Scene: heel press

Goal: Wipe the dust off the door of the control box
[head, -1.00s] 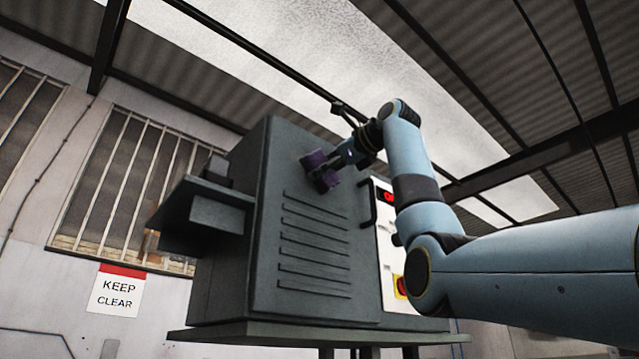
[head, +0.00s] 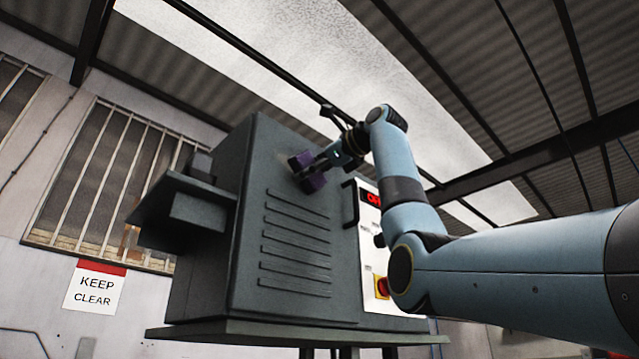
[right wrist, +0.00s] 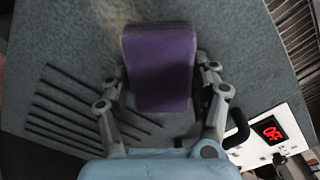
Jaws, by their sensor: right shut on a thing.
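The dark grey control box (head: 210,250) stands in the middle of the head view, its slotted door (head: 290,215) facing me. My right gripper (head: 319,168) is at the upper part of the door, above the slots. It is shut on a purple block (head: 307,171), which also fills the middle of the right wrist view (right wrist: 160,70). The block is at or very near the door; I cannot tell whether it touches. A faint paler smudge shows on the door around the block. The door (right wrist: 60,60) also shows in the wrist view. My left gripper is out of view.
A black handle (head: 349,205) sticks out at the door's right edge. Beside it is a white panel (head: 372,250) with a red display and a red-yellow switch. A dark shelf (head: 170,205) juts out at the left. A KEEP CLEAR sign (head: 94,290) hangs on the wall.

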